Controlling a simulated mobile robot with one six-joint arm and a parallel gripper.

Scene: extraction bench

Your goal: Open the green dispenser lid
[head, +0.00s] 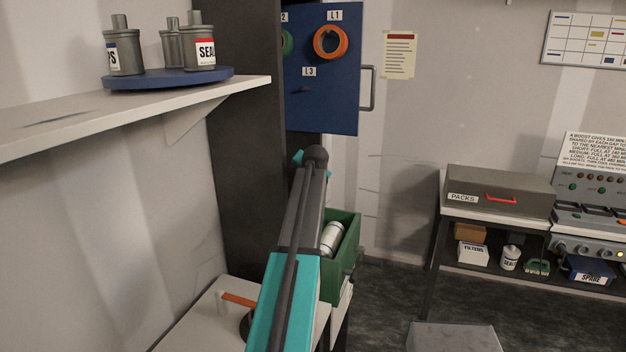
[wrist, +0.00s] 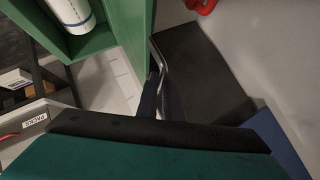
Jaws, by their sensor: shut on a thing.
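The green dispenser (head: 345,262) stands beyond my arm in the head view, partly hidden by it. A white canister (head: 332,238) shows inside its open front. In the wrist view the green dispenser (wrist: 98,42) fills the upper left, with the white canister (wrist: 72,14) in it. A thin metal handle (wrist: 157,56) runs beside its green side panel. My gripper (wrist: 160,86) is shut on this handle, though the dark fingers partly hide the grip. I cannot clearly tell the lid from the body. In the head view my arm hides the gripper.
A white shelf (head: 60,125) with a blue turntable (head: 170,79) and several grey canisters juts out at the left. A blue panel (head: 325,100) hangs behind. A low white table (head: 185,325) is below my arm. A bench with a PACKS case (head: 497,190) stands right.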

